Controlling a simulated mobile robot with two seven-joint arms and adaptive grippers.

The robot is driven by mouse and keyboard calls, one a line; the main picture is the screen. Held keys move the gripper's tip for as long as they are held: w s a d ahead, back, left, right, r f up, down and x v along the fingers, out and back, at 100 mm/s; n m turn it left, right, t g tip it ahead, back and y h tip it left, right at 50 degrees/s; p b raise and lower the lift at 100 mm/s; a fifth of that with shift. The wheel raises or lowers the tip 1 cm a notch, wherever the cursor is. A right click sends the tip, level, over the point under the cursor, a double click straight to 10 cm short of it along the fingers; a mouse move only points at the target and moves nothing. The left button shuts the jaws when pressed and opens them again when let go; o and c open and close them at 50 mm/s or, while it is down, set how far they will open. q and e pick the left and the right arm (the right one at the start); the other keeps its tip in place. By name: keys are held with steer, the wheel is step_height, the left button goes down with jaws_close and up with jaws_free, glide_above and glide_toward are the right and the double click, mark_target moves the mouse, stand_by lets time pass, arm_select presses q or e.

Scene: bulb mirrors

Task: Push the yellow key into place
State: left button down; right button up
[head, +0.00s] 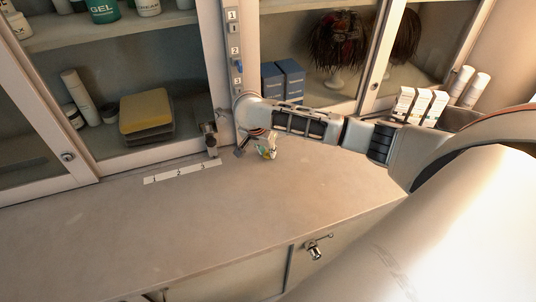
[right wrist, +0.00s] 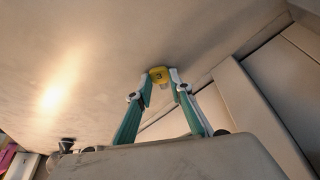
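The yellow key (right wrist: 159,76) is between the fingertips of my right gripper (right wrist: 160,84) in the right wrist view, with both tips against its sides. A dark mark like a number shows on its head, and a pale part shows below it. In the head view my right gripper (head: 266,149) hangs above the back of the counter, near the cabinet post; only a small yellow fleck shows there. The white panel (head: 235,50) on the post has slots numbered 1, 2 and 3, with a blue piece (head: 239,66) near 2. My left gripper is out of view.
The counter (head: 240,210) is mostly clear. A white strip (head: 182,171) numbered 1 to 3 lies on it, beside a small metal fitting (head: 210,138). Glass cabinets stand behind, with sponges (head: 146,110), blue boxes and wigs. White boxes (head: 421,105) stand at right.

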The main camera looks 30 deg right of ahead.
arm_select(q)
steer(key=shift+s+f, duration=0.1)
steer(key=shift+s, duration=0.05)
arm_select(e)
steer(key=shift+r, duration=0.5)
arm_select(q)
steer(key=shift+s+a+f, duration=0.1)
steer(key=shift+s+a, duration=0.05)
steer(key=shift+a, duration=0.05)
arm_select(e)
step_height(320, 180, up, 27)
stand_by(0.4)
jaws_close()
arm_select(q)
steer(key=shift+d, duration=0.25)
